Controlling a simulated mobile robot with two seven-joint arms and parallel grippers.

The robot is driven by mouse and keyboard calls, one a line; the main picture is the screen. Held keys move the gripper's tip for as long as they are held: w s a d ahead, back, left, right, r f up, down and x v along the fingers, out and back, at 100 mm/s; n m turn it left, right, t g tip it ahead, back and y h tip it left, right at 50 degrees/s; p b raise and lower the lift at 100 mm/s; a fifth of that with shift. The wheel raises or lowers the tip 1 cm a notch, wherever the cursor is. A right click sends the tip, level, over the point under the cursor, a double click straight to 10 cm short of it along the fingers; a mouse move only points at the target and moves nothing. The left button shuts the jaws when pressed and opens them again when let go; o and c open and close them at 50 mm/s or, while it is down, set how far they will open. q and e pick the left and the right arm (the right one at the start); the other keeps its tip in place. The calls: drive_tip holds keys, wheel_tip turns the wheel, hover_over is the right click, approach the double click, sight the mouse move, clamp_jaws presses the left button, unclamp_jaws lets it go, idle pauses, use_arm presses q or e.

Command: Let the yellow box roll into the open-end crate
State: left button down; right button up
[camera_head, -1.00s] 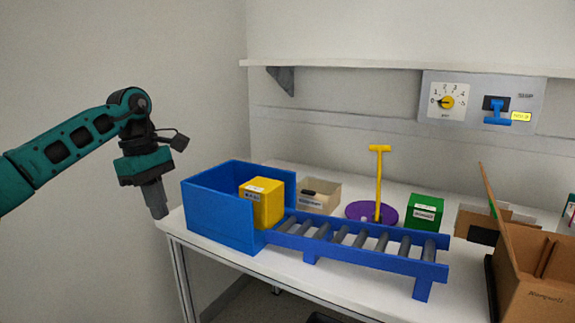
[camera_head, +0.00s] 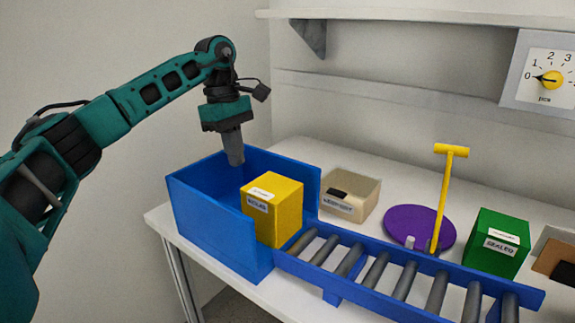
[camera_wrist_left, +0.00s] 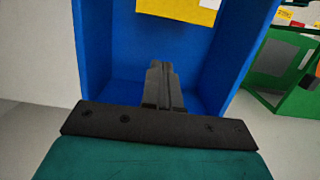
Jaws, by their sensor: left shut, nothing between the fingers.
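The yellow box (camera_head: 272,210) stands at the open end of the blue crate (camera_head: 215,222), where the roller track meets it. It looks to be inside or right at the opening; how far in, I cannot tell exactly. My left gripper (camera_head: 236,163) points down over the crate, behind and left of the yellow box, apart from it. Its fingers are shut and empty. In the left wrist view the shut fingers (camera_wrist_left: 163,85) show against the blue crate (camera_wrist_left: 92,50), with part of the yellow box (camera_wrist_left: 180,10) at the top edge. My right gripper is not in view.
The blue roller track (camera_head: 400,285) runs right from the crate. Behind it are a beige box (camera_head: 350,194), a purple disc (camera_head: 405,220) with a yellow T-handle (camera_head: 441,195), and a green box (camera_head: 497,243). A dial panel (camera_head: 550,75) hangs on the wall under a shelf (camera_head: 400,18).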

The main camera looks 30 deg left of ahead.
sight(283, 189)
use_arm(q)
drive_tip(key=d, duration=0.4)
drive_tip(key=d+b, duration=0.1)
drive_tip(key=d, duration=0.3)
drive_tip(key=s+d, duration=0.1)
drive_tip(key=d, duration=0.3)
drive_tip(key=shift+s+f+b, duration=0.1)
drive_tip(key=shift+f+b, duration=0.25)
drive_tip(key=shift+b, duration=0.05)
drive_tip(key=shift+f, duration=0.45)
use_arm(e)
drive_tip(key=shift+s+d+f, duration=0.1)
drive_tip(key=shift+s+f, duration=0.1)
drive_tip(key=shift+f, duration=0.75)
use_arm(q)
drive_tip(key=shift+f, duration=0.1)
